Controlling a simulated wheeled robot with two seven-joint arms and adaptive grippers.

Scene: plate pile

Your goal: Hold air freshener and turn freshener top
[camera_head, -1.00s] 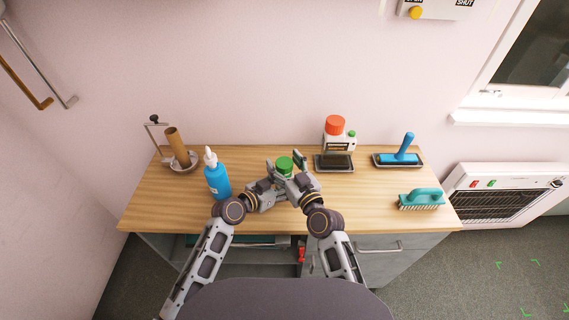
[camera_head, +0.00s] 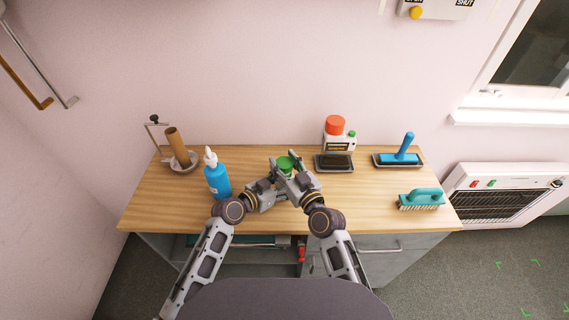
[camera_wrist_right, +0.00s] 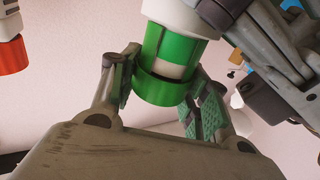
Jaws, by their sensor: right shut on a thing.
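The air freshener (camera_head: 286,163) has a green top and stands between my two grippers near the middle of the wooden counter. In the right wrist view it shows with a green band (camera_wrist_right: 160,88) and a white part, seen upside down. My right gripper (camera_head: 287,167) is shut on the green top, with one finger on each side of it, as the right wrist view also shows (camera_wrist_right: 162,95). My left gripper (camera_head: 273,183) is beside the freshener's lower body, from the left. Its fingertips are mostly hidden, so I cannot tell how they grip.
A blue bottle (camera_head: 217,182) stands close to my left arm. Behind it is a brown tube (camera_head: 177,147) on a holder. A red-capped white bottle (camera_head: 337,135), dark tray (camera_head: 334,162), blue-handled tool (camera_head: 403,150) and teal brush (camera_head: 423,198) are to the right.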

